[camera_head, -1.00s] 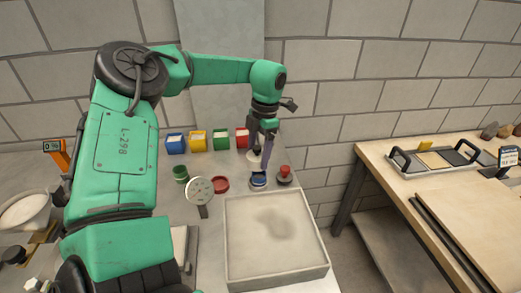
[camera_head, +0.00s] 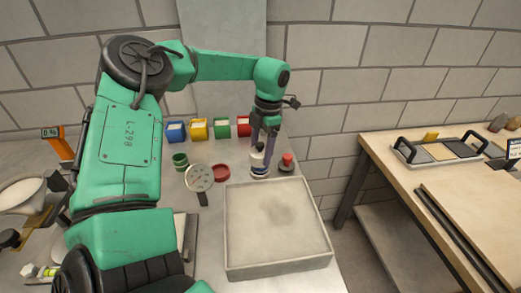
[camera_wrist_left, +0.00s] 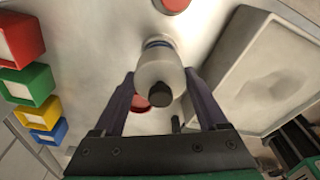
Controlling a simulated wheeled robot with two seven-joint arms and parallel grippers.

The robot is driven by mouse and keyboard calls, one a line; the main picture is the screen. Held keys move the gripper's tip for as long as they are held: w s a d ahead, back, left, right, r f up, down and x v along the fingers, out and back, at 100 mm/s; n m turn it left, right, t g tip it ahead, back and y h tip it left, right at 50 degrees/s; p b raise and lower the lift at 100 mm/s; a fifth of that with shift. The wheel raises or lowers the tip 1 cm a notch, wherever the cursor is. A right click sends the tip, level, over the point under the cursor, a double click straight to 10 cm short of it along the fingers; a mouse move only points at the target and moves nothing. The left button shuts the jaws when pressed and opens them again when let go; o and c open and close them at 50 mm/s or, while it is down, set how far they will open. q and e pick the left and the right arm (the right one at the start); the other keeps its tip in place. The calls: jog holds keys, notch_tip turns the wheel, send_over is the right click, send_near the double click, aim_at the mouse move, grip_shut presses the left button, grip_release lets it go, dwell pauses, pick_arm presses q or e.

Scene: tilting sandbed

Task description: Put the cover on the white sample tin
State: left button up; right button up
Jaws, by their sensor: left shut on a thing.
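My left gripper (camera_head: 261,146) is shut on the cover (camera_head: 257,158), a white piece with a dark knob. In the left wrist view the cover (camera_wrist_left: 158,72) sits between the two fingers, its black knob towards the camera. The white sample tin (camera_head: 260,172), with a blue band near its top, stands upright on the bench directly under the cover. In the left wrist view only a blue and pale edge of the tin (camera_wrist_left: 158,42) shows past the cover. I cannot tell whether cover and tin touch. My right gripper is out of view.
A red knob on a dark base (camera_head: 286,162) stands close right of the tin. A red dish (camera_head: 221,173), a dial gauge (camera_head: 199,178) and a green cup (camera_head: 180,161) are to the left. The sandbed (camera_head: 235,262) lies in front. Coloured bins (camera_head: 198,130) stand behind.

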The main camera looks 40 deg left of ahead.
pick_arm(q)
jog(key=shift+f+b, duration=1.45)
jog(key=shift+f, duration=0.15)
dwell(0.8)
jog(key=o, duration=1.2)
jog(key=shift+o, duration=0.2)
notch_tip(320, 180, up, 14)
jog(key=w, duration=0.2)
jog(key=shift+d+r, duration=0.25)
jog(key=shift+d, duration=0.05)
jog(key=shift+r, duration=0.1)
